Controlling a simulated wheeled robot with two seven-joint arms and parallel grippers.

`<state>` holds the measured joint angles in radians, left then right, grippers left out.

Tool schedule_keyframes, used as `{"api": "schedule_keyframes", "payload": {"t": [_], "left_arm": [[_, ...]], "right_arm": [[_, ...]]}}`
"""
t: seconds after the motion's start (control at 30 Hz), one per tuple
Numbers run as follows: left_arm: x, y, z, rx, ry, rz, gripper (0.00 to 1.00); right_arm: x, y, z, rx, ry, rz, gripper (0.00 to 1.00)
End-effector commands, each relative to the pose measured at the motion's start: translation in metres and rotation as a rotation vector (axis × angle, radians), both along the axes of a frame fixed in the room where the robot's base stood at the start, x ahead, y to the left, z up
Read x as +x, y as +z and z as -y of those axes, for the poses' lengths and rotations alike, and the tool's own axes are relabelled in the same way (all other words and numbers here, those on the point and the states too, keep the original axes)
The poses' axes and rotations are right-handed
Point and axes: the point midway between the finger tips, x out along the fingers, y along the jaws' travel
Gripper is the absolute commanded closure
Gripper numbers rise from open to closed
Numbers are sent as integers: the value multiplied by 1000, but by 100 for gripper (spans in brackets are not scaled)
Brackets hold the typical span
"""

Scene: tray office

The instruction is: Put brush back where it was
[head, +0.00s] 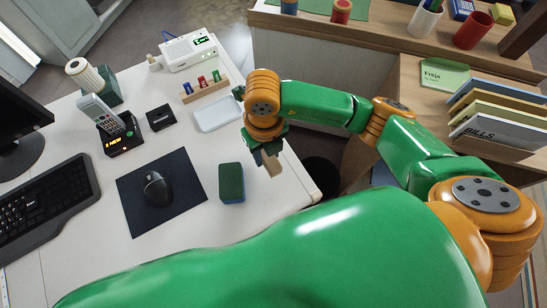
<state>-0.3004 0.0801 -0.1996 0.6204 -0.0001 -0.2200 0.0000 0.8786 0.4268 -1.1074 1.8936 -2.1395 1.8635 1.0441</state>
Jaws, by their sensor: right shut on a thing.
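My right gripper (268,151) is over the right part of the white desk, near its right edge, pointing down. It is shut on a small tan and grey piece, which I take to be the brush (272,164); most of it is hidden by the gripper. A block with a dark green top and blue side (231,183) lies on the desk just left of and nearer than the gripper, apart from it. My left gripper is not in view.
A pale tray (217,115) lies behind and left of the gripper, near a wooden rack (205,90) with coloured pieces. A mouse (157,189) on a dark mat, a keyboard (45,208) and a phone (101,116) are left. A dark bin (320,175) stands beyond the desk edge.

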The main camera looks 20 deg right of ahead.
Motion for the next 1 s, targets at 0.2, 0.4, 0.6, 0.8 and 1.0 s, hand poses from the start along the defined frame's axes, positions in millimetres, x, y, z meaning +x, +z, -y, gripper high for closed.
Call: {"api": "schedule_keyframes", "payload": {"t": [0.2, 0.4, 0.6, 0.8, 1.0], "left_arm": [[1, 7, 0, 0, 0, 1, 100], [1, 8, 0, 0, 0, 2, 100], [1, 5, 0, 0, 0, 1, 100], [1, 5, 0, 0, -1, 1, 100], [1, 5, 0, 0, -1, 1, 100]], "right_arm": [[-7, -32, 16, -1, -1, -5, 100], [-5, -51, 14, 2, 3, 1, 100], [-5, -52, 14, 2, 3, 2, 100], [-5, -52, 14, 2, 3, 2, 31], [-5, -52, 14, 2, 3, 2, 31]]}}
